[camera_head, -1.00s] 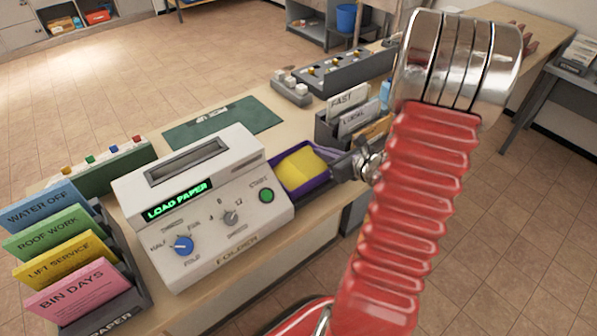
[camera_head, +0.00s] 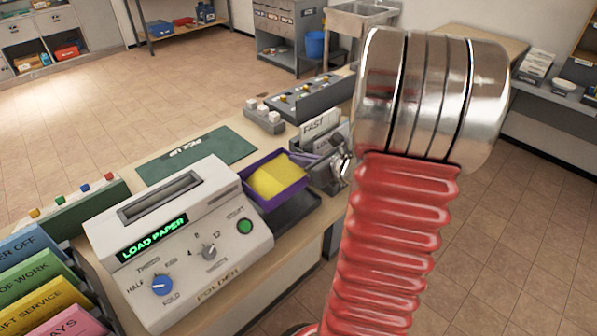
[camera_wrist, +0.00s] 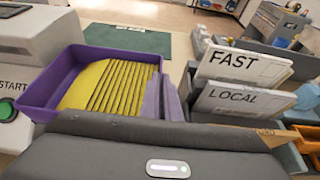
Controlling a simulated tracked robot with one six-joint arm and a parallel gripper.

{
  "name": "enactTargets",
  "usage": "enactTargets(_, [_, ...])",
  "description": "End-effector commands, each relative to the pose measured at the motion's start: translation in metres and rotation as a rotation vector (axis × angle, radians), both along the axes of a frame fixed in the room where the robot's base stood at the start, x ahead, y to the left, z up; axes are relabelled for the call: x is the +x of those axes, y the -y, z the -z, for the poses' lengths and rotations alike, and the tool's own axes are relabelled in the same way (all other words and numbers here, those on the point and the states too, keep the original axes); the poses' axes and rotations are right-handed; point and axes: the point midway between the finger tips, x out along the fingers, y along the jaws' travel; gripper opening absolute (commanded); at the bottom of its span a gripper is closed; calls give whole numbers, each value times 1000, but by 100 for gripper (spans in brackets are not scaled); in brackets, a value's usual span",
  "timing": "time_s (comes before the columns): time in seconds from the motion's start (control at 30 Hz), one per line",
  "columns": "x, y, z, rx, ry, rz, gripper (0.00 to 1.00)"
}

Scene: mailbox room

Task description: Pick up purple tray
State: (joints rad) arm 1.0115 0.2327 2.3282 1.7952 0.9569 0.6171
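The purple tray (camera_head: 262,205) holds a yellow stack of folded sheets (camera_head: 278,176). It sits to the right of the folder machine (camera_head: 180,240), raised above a dark base (camera_head: 292,213) and slightly tilted. My gripper (camera_head: 308,163) is at the tray's right side, partly hidden by my red arm. In the wrist view the tray (camera_wrist: 38,100) is at the left, its sheets (camera_wrist: 115,85) showing as yellow ridges. My gripper (camera_wrist: 162,98) meets its right edge there and appears closed on it; the exact contact is partly hidden.
A green pick-up mat (camera_head: 205,155) lies behind the machine. A sorter with FAST (camera_wrist: 240,67) and LOCAL (camera_wrist: 237,100) cards stands close to the right of my gripper. A grey switch box (camera_head: 312,97) is farther back. Coloured paper folders (camera_head: 40,270) stand at the left.

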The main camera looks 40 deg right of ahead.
Motion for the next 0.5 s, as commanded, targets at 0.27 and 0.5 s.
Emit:
enactTargets(0.27, [0,0,-55,-6,2,0,0])
enactTargets(0.5, [0,0,-93,-3,2,0,0])
